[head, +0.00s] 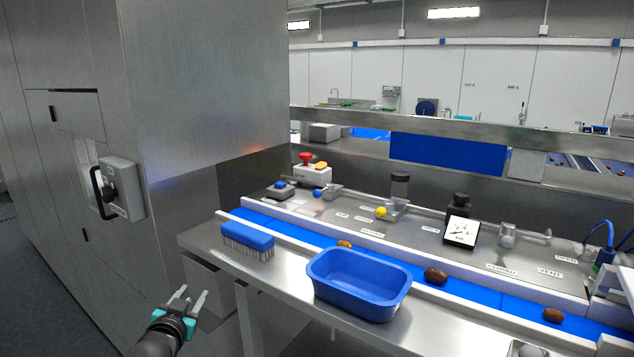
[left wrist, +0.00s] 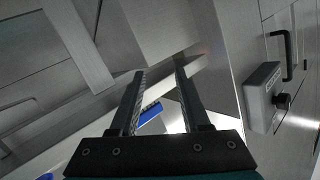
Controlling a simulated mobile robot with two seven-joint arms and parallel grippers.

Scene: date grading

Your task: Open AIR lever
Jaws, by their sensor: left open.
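A grey box (head: 124,187) with a black lever (head: 103,192) is mounted on the steel cabinet at the left. In the left wrist view a grey box (left wrist: 259,97) with a black knob-like part (left wrist: 283,101) shows at the right, beside a black handle (left wrist: 290,55). My left gripper (head: 189,297) is open and empty, low in front of the cabinet, to the right of and below the box, apart from it. It also shows in the left wrist view (left wrist: 158,76). My right gripper is out of view.
The steel worktable (head: 282,285) edge is right of my left gripper. On it are a blue brush (head: 247,240), a blue tub (head: 358,284) and a blue belt (head: 480,302) with several dates. The floor (head: 45,270) before the cabinet looks clear.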

